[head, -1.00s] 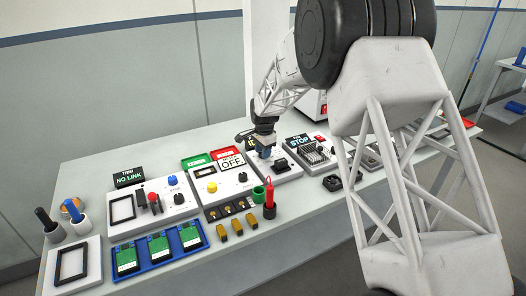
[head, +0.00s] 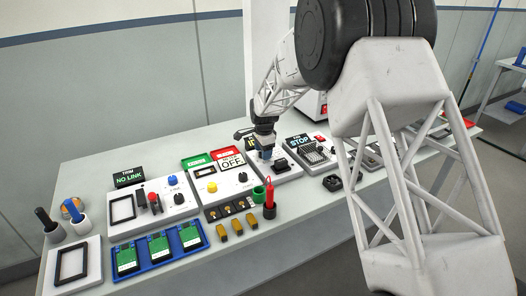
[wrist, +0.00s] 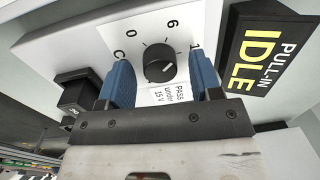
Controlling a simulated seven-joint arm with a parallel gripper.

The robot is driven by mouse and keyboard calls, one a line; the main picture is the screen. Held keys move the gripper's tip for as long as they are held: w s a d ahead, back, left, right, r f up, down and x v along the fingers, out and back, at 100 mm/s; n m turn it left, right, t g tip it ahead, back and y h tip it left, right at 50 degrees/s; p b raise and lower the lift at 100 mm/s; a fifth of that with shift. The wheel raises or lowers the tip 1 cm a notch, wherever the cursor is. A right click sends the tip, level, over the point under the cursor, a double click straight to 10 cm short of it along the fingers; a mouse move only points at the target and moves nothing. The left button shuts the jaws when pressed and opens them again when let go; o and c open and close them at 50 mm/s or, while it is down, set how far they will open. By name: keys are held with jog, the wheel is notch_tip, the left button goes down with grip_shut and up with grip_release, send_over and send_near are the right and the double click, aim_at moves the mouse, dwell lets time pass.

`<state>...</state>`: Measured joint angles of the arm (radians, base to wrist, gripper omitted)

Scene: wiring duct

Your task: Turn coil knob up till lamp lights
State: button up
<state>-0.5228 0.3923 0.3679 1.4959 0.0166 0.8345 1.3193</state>
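The coil knob (wrist: 158,63) is a black round dial with a white pointer line on a white panel (wrist: 90,40), with scale marks around it. My gripper (wrist: 160,58) has its two blue fingers apart, one toward each side of the knob, with a visible gap on both sides. In the head view my gripper (head: 265,153) is low over the panel and hides the knob. The black display (wrist: 262,48) reads "PULL-IN IDLE" in white and yellow. A label under the knob reads "PASS under 15 V". I cannot make out a separate lit lamp.
A black block (wrist: 78,92) stands on the panel left of the fingers in the wrist view. The neighbouring panel with the "OFF" sign (head: 231,162) is to the left, and the "STOP" display (head: 299,141) to the right. A red bottle (head: 269,200) stands in front.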

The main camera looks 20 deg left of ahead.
dwell(0.3)
jog(key=shift+s+d+r, duration=0.1)
jog(key=shift+r, duration=1.85)
jog(key=shift+s+d+r, duration=0.1)
jog(key=shift+r, duration=1.85)
